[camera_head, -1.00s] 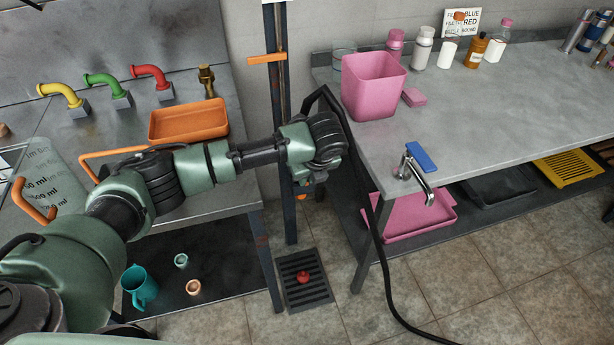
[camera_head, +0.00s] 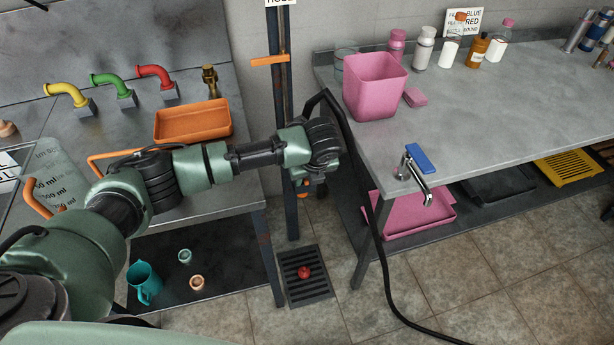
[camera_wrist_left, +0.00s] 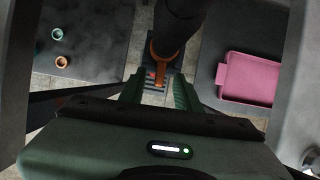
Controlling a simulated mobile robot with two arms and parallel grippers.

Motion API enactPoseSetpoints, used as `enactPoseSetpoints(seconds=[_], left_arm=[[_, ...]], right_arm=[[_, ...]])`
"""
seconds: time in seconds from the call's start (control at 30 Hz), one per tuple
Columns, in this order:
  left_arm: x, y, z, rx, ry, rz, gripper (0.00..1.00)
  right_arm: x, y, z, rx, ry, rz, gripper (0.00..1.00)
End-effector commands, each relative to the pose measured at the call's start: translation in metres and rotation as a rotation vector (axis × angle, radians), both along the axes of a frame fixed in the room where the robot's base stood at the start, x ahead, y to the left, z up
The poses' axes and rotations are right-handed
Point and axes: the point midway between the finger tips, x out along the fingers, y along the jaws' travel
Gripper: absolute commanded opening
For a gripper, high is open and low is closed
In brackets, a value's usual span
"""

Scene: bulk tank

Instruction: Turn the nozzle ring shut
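The nozzle hangs on the hose at the dark blue post, mostly hidden by my left arm in the head view. In the left wrist view it is a dark cylinder with an orange ring (camera_wrist_left: 163,54) at its lower end. A bit of orange (camera_head: 302,195) shows just under my left gripper (camera_head: 309,180) in the head view. In the wrist view the two green fingers of my left gripper (camera_wrist_left: 158,78) are apart, with the orange ring between and just beyond their tips. I cannot tell whether they touch it. My right gripper is in neither view.
A black hose (camera_head: 376,220) loops from the post to the floor. A drain grate (camera_head: 290,262) with a red object (camera_head: 304,272) lies below. The pink bucket (camera_head: 374,84) and tap (camera_head: 412,172) are on the right bench, the orange tray (camera_head: 193,121) on the left one.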

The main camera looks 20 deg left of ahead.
Motion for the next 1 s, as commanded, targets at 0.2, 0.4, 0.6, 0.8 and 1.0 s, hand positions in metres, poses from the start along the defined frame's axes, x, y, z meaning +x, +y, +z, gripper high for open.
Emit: enactPoseSetpoints(seconds=[0.2,0.4,0.6,0.8,1.0], left_arm=[[-0.008,-0.007,0.027,-0.002,-0.005,-0.003,0.33],[-0.018,-0.014,0.057,0.0,-0.003,-0.001,0.33],[-0.023,-0.017,0.07,-0.001,-0.001,0.001,0.33],[-0.024,-0.017,0.071,0.0,0.0,0.001,0.33],[-0.024,-0.017,0.071,0.0,0.0,0.001,0.33]], right_arm=[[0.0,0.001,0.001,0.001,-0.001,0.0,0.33],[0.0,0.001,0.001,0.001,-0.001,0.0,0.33],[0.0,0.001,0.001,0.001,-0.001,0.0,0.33],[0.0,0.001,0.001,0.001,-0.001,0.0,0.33],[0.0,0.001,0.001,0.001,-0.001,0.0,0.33]])
